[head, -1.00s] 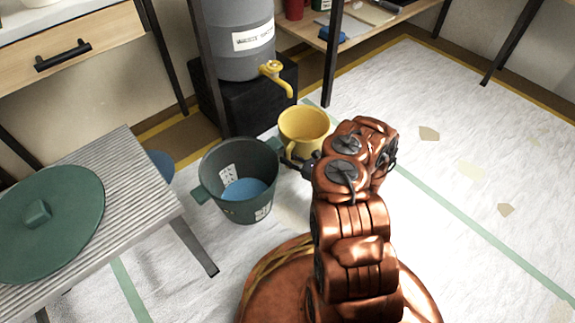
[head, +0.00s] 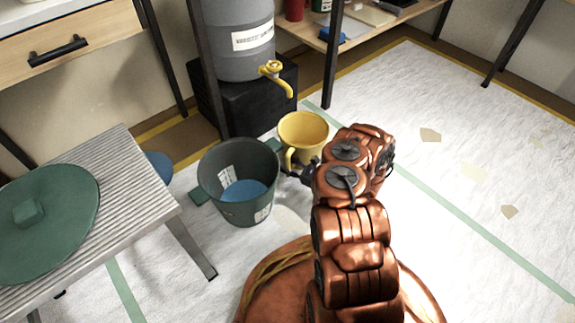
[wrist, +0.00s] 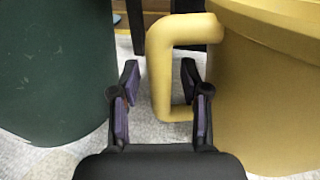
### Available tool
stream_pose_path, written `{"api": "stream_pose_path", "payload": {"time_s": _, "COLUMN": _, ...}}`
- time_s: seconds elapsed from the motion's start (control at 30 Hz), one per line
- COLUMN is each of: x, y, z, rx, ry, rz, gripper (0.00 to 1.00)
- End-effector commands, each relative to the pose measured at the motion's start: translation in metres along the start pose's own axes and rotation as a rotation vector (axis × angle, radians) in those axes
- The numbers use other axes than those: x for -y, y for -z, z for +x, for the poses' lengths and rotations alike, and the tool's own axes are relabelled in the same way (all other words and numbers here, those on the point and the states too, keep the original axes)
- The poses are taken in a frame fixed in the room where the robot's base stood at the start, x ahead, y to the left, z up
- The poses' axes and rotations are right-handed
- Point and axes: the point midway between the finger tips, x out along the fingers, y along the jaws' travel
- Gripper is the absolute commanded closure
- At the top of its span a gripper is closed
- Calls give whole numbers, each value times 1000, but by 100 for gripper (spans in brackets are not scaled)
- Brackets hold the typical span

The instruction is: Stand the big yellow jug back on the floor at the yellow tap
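The big yellow jug (head: 303,126) stands upright on the floor, just in front of and below the yellow tap (head: 275,72). Its handle points toward me. My gripper (head: 303,168) is low beside the handle, partly hidden by my arm. In the wrist view my gripper (wrist: 160,82) is open, one finger to each side of the upright bar of the jug's handle (wrist: 160,75). Gaps show between the fingers and the bar. I cannot tell whether the fingertips reach past the bar or stop short of it.
A dark green bucket (head: 217,172) with blue contents stands close left of the jug; its side also shows in the wrist view (wrist: 55,70). The grey barrel (head: 235,50) rests on a black block (head: 235,120). A ridged bench (head: 130,165) is at left. Floor at right is clear.

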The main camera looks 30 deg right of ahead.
Motion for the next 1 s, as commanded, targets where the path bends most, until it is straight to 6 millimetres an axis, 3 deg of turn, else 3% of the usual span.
{"api": "stream_pose_path", "payload": {"time_s": 0.37, "x": 0, "y": -4, "z": -3, "rx": 0, "ry": 1, "rz": 1, "gripper": 54}}
{"api": "stream_pose_path", "payload": {"time_s": 0.8, "x": 0, "y": -5, "z": -83, "rx": -3, "ry": 1, "rz": -1, "gripper": 54}}
{"api": "stream_pose_path", "payload": {"time_s": 1.0, "x": 0, "y": -4, "z": -110, "rx": -1, "ry": 1, "rz": 2, "gripper": 54}}
